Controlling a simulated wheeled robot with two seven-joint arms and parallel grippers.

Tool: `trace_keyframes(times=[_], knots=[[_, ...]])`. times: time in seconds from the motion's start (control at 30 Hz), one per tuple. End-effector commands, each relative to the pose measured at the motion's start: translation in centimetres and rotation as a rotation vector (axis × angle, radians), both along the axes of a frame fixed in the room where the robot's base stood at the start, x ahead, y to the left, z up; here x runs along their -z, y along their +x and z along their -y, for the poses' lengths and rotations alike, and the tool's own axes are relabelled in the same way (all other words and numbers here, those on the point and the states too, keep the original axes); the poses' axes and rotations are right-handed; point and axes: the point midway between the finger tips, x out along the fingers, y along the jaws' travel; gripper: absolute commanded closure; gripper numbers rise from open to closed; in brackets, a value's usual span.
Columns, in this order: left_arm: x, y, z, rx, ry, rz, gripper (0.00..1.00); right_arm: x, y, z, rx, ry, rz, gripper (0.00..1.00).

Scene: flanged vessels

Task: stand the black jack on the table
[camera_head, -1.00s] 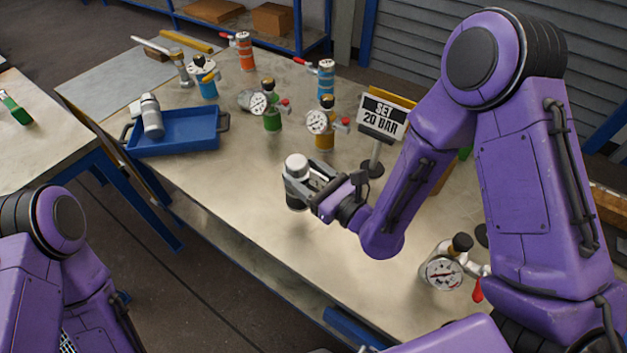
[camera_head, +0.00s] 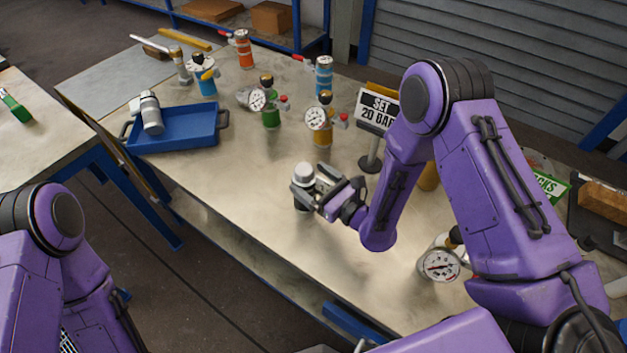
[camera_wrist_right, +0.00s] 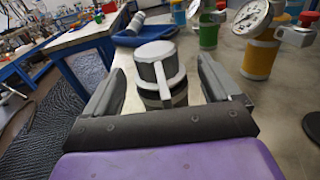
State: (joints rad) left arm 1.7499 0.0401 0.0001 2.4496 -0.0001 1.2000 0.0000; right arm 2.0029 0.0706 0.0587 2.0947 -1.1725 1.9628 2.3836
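The black jack (camera_head: 303,196), dark-bodied with a pale grey cap, is upright at the table's middle and appears to rest on the table (camera_head: 250,190). In the right wrist view the jack (camera_wrist_right: 157,68) shows its cap and a grey lever pointing toward me. My right gripper (camera_head: 322,190) is beside it on the right. Its fingers are spread to either side of the jack, with gaps visible in the wrist view (camera_wrist_right: 162,80). The jack's lower part is partly hidden. My left gripper is out of view; only its arm shows at lower left.
A blue tray (camera_head: 190,143) holding a grey jack (camera_head: 151,114) stands at left. Several gauge vessels stand behind, including a green one (camera_head: 270,114) and a yellow one (camera_head: 323,137). A "SET 20 BAR" sign (camera_head: 377,107) is close behind my right arm. Another gauge (camera_head: 440,265) stands at front right.

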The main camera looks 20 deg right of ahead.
Motion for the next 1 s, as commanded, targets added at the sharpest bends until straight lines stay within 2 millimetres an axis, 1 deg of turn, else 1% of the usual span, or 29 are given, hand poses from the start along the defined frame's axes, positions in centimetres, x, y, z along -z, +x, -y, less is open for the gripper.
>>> trace_keyframes(times=[0.2, 0.3, 0.37, 0.6, 0.7, 0.8, 1.0], knots=[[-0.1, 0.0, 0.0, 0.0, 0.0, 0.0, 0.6, -0.1, 0.0, 0.0, 0.0, 0.0, 0.001, 0.11], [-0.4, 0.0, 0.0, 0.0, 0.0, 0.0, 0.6, -0.6, -0.2, 0.1, 0.0, 0.0, 0.0, 0.11], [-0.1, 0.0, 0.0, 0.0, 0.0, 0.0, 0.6, -0.3, -1.0, 0.6, 0.002, 0.0, -0.001, 0.11], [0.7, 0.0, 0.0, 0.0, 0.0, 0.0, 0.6, -0.2, -5.3, 2.9, 0.003, 0.002, -0.002, 0.11], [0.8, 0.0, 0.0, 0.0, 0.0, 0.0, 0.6, -0.3, -6.3, 3.4, 0.002, 0.002, -0.001, 0.11], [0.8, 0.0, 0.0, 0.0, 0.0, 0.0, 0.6, -0.4, -6.6, 3.6, 0.001, 0.0, 0.001, 0.11], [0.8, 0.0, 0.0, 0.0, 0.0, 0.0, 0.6, -0.5, -6.6, 3.6, 0.0, 0.0, 0.001, 0.11]])
